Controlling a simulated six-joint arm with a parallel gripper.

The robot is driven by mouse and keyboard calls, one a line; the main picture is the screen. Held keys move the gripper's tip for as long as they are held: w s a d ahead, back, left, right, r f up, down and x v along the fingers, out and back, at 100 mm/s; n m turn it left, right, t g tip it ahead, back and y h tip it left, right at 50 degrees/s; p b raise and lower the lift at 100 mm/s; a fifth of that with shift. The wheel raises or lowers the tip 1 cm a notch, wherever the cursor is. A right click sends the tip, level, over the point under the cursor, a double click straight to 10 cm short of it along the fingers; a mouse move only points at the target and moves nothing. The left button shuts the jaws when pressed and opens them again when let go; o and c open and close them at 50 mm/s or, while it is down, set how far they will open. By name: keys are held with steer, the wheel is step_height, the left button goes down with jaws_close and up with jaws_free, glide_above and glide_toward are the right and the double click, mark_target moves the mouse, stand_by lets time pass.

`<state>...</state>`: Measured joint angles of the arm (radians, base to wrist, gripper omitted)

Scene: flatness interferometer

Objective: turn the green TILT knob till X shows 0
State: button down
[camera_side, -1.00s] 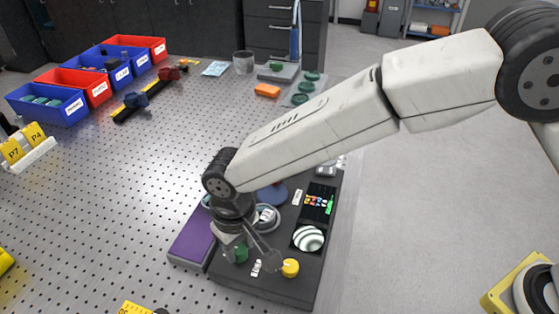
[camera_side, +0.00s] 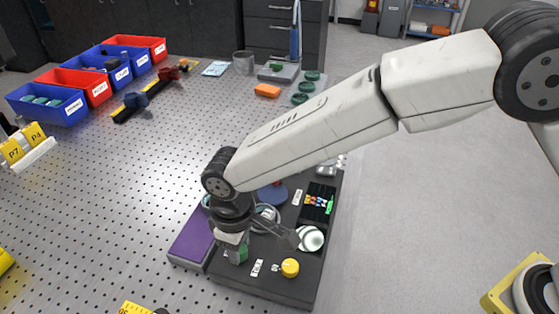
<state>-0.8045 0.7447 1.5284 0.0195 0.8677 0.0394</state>
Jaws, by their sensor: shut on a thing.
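The green TILT knob (camera_side: 243,252) stands on the dark instrument panel (camera_side: 257,286), near its front left. My gripper (camera_side: 238,254) points down and is shut on the green knob, hiding part of it. A yellow knob (camera_side: 290,268) sits to the right, apart from my gripper. The round fringe view (camera_side: 311,239) shows a mostly pale disc. The dark screen (camera_side: 318,203) behind it has small coloured marks. Its X reading is too small to read.
A purple pad (camera_side: 192,240) lies along the panel's left side. Red and blue bins (camera_side: 48,103) stand at the back left. An orange block (camera_side: 267,90) and green rings (camera_side: 304,87) lie at the back. The perforated table is clear at left middle.

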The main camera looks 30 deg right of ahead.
steer(key=shift+c, duration=1.5)
jaws_free()
steer(key=shift+r, duration=3.9)
